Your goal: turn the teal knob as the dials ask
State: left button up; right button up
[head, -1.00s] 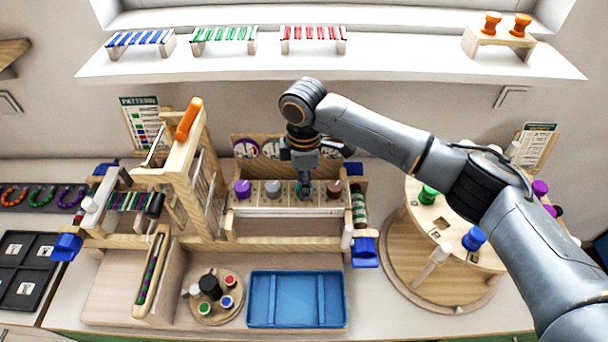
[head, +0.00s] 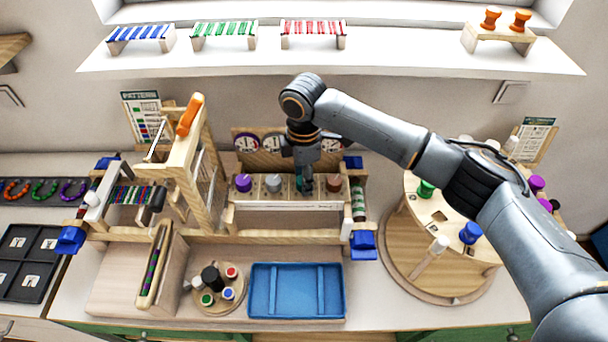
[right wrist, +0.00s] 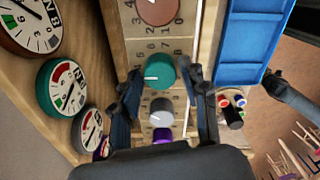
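The teal knob (right wrist: 160,73) sits on a numbered wooden strip in the right wrist view, with a white mark pointing left. In the head view the teal knob (head: 308,186) is partly hidden by my right gripper. My right gripper (right wrist: 164,76) has one finger on each side of the knob, with a visible gap; it is open around it. In the head view the right gripper (head: 304,184) points down at the strip. The teal dial (right wrist: 62,88) has a red arc; its needle is too small to read.
A grey knob (right wrist: 162,111), a purple knob (right wrist: 162,135) and a brown knob (right wrist: 158,9) share the strip. A grey dial (right wrist: 89,130) and a brown dial (right wrist: 30,26) are on the panel behind. A blue tray (head: 297,320) lies in front.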

jog(key=shift+o, duration=0.2)
notch_tip(320, 180, up, 12)
dwell(0.6)
dwell(0.4)
